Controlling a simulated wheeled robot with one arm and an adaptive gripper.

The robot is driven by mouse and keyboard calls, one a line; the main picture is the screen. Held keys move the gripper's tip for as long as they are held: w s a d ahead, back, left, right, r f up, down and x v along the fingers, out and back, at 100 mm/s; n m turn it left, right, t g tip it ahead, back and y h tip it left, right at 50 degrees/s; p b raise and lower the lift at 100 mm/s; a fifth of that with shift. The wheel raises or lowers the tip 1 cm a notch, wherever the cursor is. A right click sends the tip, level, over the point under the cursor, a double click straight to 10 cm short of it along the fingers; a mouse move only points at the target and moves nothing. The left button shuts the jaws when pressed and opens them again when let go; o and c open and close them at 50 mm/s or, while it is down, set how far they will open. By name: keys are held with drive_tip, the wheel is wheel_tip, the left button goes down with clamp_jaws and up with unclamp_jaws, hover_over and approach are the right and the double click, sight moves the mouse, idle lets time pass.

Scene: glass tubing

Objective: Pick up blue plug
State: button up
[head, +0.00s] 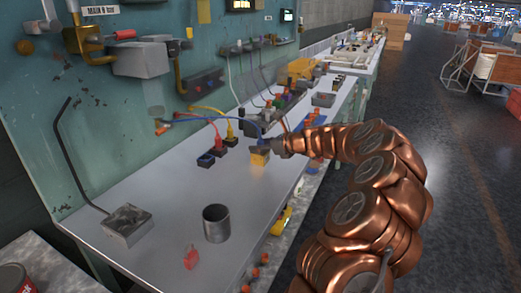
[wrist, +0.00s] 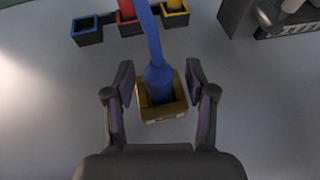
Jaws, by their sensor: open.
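The blue plug (wrist: 157,77) stands upright in a yellow-sided socket box (wrist: 162,114), with its blue cable running up and away in the wrist view. My gripper (wrist: 161,88) is open, with one finger on each side of the plug and a gap on both sides. In the head view my gripper (head: 275,147) is at the yellow box (head: 260,157) on the bench. The plug there is small and partly hidden by my gripper, with the blue cable (head: 210,118) arching left to the wall.
A blue-rimmed box (wrist: 87,30) sits empty, beside a red box (wrist: 128,22) and a yellow box (wrist: 174,16) with plugs. A metal cup (head: 216,223) and a red item (head: 191,257) stand on the bench (head: 140,190).

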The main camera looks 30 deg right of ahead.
clamp_jaws()
idle(0.5)
